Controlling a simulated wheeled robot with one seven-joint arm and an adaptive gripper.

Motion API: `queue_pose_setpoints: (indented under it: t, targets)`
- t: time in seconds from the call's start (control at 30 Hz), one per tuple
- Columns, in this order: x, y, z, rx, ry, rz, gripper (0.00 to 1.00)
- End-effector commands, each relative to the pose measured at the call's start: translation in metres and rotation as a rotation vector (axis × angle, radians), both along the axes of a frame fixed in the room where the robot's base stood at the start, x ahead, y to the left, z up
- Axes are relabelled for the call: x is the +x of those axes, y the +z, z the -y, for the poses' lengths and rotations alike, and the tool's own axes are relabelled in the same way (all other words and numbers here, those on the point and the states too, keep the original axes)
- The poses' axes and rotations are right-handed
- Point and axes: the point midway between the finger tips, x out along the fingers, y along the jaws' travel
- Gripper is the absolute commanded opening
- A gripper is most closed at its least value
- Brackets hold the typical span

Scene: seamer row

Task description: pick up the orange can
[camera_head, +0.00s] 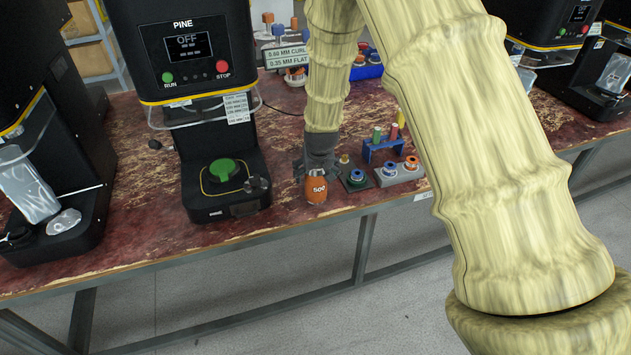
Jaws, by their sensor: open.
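The fingers are open. The can's top is hidden behind the gripper, and I cannot tell whether the fingers touch it.
A black seaming machine (195,60) labelled PINE stands left of the can, with a green disc on its base. The table's front edge is close.

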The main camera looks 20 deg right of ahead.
Motion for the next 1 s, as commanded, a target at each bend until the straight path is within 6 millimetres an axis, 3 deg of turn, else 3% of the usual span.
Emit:
queue_pose_setpoints:
  t: [0.03, 0.4, 0.73, 1.0]
  targets:
    - [0.0, 0.0, 0.0, 0.0, 0.0, 0.0, 0.83]
    - [0.0, 0.001, 0.0, 0.0, 0.0, 0.001, 0.18]
    - [0.001, 0.004, 0.0, 0.0, 0.0, 0.002, 0.18]
    - [0.001, 0.022, 0.0, 0.0, 0.0, 0.003, 0.18]
